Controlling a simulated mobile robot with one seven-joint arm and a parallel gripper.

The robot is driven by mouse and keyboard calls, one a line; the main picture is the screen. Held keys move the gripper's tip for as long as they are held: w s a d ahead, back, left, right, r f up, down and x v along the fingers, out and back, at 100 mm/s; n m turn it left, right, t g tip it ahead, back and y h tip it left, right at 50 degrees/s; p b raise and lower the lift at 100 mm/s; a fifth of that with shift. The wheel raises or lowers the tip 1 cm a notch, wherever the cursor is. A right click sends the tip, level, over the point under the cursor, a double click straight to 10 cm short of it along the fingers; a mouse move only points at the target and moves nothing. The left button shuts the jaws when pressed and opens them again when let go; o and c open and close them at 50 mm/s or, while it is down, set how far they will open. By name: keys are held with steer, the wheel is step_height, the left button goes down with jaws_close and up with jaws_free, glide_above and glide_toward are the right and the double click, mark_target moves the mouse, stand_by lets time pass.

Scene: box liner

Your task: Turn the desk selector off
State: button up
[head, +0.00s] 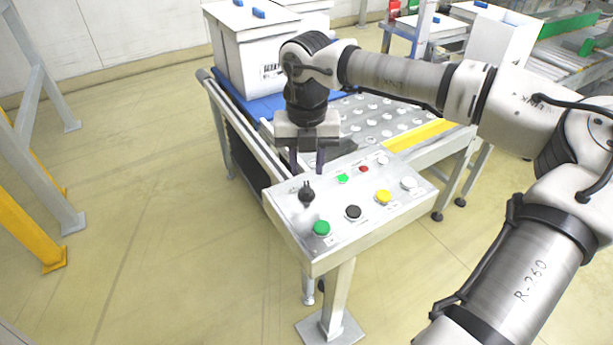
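The desk selector is a black rotary knob (306,193) at the left of the sloped white control panel (346,246). Its pointer looks roughly upright in the picture, but its exact setting is too small to read. My gripper (307,172) points down above the panel's far left part, just behind the knob in the picture. Its two dark fingers are apart with nothing visible between them. I cannot tell whether a fingertip touches the panel.
The panel also carries a green button (321,228), a black button (353,212), a yellow button (383,197), a white button (408,183) and a small red light (363,169).

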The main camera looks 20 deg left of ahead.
mark_target(307, 186)
steer(key=shift+f+p, duration=0.35)
steer(key=shift+f, duration=2.25)
jaws_close()
